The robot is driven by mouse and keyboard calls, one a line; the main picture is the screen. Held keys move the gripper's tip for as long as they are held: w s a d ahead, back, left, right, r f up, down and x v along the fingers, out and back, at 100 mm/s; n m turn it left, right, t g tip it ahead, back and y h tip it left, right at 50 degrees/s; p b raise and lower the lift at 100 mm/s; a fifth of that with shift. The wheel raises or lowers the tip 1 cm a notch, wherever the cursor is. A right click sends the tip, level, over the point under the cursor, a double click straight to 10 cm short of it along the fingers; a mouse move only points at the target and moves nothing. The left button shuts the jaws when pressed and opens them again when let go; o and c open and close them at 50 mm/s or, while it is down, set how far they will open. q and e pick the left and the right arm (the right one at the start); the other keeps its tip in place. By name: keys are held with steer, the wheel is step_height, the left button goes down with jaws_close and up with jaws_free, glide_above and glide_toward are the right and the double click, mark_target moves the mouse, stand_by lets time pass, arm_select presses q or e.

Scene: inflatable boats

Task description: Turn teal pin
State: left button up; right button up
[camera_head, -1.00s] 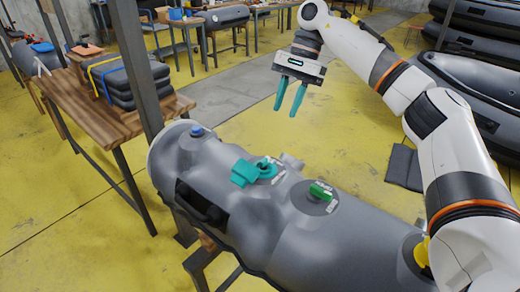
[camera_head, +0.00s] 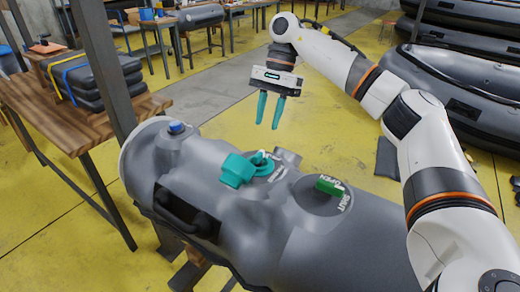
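The teal pin (camera_head: 262,158) sits in a round valve fitting on top of the grey inflatable tube (camera_head: 300,222). A teal cap (camera_head: 237,170) lies beside it, to the left, looking tilted over. My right gripper (camera_head: 270,111) hangs above and beyond the valve with its two teal fingers pointing down. The fingers are apart with nothing between them, and they do not touch the pin. My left gripper is out of the picture.
A green handle (camera_head: 329,186) on a labelled round plate stands to the right of the teal valve. A blue knob (camera_head: 176,127) is at the tube's left end. A wooden table (camera_head: 75,125) with stacked grey bundles (camera_head: 92,80) stands at left. Black boats (camera_head: 455,90) are at right.

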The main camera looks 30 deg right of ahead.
mark_target(260, 153)
steer(key=x, duration=0.8)
steer(key=shift+a+f+p, duration=0.1)
steer(key=shift+p, duration=0.25)
jaws_close()
